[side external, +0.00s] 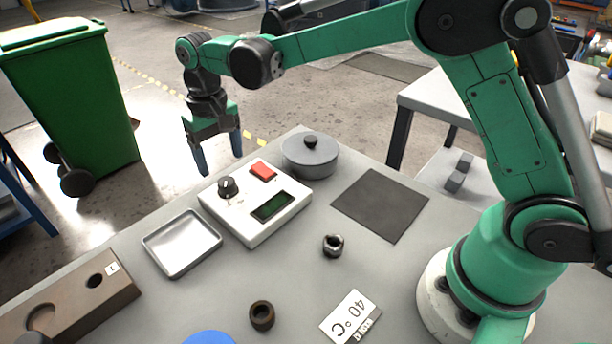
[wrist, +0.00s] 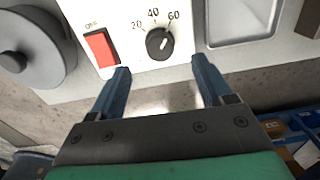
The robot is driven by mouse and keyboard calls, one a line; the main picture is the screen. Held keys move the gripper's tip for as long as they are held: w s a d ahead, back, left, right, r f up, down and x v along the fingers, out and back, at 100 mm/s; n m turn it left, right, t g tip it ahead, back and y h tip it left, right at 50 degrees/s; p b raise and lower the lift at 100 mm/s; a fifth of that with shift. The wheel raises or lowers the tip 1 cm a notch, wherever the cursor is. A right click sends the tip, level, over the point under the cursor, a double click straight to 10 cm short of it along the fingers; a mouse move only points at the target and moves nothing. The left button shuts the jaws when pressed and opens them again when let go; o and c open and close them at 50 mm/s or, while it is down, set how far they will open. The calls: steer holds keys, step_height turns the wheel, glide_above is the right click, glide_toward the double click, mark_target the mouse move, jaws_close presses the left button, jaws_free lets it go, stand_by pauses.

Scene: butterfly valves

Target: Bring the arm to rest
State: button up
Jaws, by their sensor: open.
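My gripper (side external: 219,160) hangs at the far edge of the bench, pointing down, with its two blue fingers apart and nothing between them. In the wrist view my gripper (wrist: 160,85) is open too, with its fingertips near the edge of the white control box (wrist: 185,15). The box (side external: 290,213) carries a black knob (side external: 227,186), a red switch (side external: 263,171) and a dark green display (side external: 271,206). The knob (wrist: 160,43) has the marks 20, 40 and 60 around it. My fingers appear apart from the knob.
A grey lidded pot (side external: 310,160) stands right of the box, a metal tray (side external: 181,243) left of it. A dark mat (side external: 380,204), two ring-like parts (side external: 333,245) (side external: 262,315), a 40 °C card (side external: 350,318) and a brown block (side external: 75,300) lie nearer.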

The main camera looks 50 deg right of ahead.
steer(key=s+d+r+t, duration=0.3)
steer(key=s+d+r, duration=0.2)
steer(key=s+r, duration=0.1)
steer(key=s+d+f+t, duration=0.1)
steer(key=s+d+t, duration=0.3)
steer(key=s, duration=0.5)
